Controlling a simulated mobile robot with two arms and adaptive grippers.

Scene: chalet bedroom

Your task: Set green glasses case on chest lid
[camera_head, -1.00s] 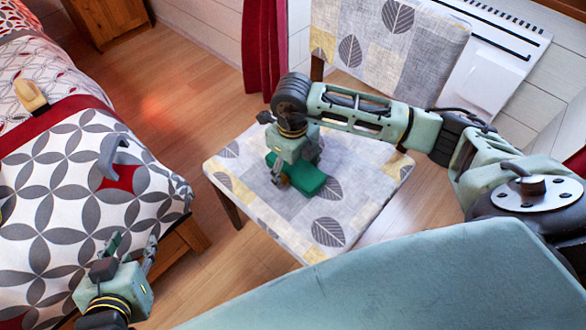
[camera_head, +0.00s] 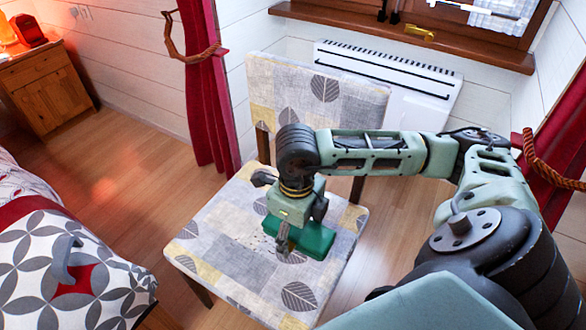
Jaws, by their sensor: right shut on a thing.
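The green glasses case (camera_head: 315,242) is on or just above the patterned seat of the chair (camera_head: 215,255); I cannot tell whether it touches the seat. My right gripper (camera_head: 285,240) points down over the case and is shut on it at its left side. The gripper hides part of the case. My left gripper is out of view. I cannot make out a chest lid in this view.
A bed (camera_head: 90,300) with a patterned cover fills the lower left, with a grey curved object (camera_head: 65,262) on it. A wooden nightstand (camera_head: 45,88) stands at the far left. A red curtain (camera_head: 208,100) and white heater (camera_head: 395,95) are behind the chair. Wooden floor (camera_head: 130,170) is clear.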

